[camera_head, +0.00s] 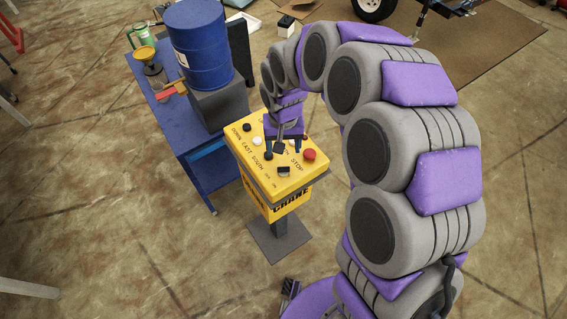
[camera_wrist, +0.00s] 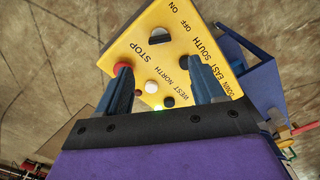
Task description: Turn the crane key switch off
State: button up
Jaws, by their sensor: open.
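The yellow crane control box (camera_head: 262,178) stands on a post, its sloped top carrying printed labels and several buttons. The key switch (camera_head: 283,171) is a dark piece near the front edge of the top; it also shows in the wrist view (camera_wrist: 160,36) by the OFF and ON labels, above and beyond my fingertips. My gripper (camera_head: 283,146) is open over the box top and empty; in the wrist view (camera_wrist: 160,78) its two blue fingers stand apart with button panel between them. The red STOP button (camera_head: 309,154) is beside the fingers; it shows by the left fingertip (camera_wrist: 122,69).
A blue table (camera_head: 180,122) stands behind and left of the box, with a blue barrel (camera_head: 198,45) on a dark block, a funnel (camera_head: 150,62) and a red-handled tool (camera_head: 168,91). The floor in front and left is clear.

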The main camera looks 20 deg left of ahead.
aim_at(284, 170)
notch_tip(284, 170, down, 10)
jog(key=shift+f, duration=0.1)
jog(key=shift+c, duration=0.4)
jog(key=c, duration=1)
jog(key=shift+n, duration=0.4)
jog(key=n+p, duration=0.1)
jog(key=n, duration=0.4)
jog(key=shift+r+n+p, duration=0.2)
jog(key=shift+n+p, duration=0.1)
jog(key=shift+p, duration=0.1)
jog(key=n+p, duration=0.1)
jog(key=n, duration=0.4)
jog(key=shift+n, duration=0.3)
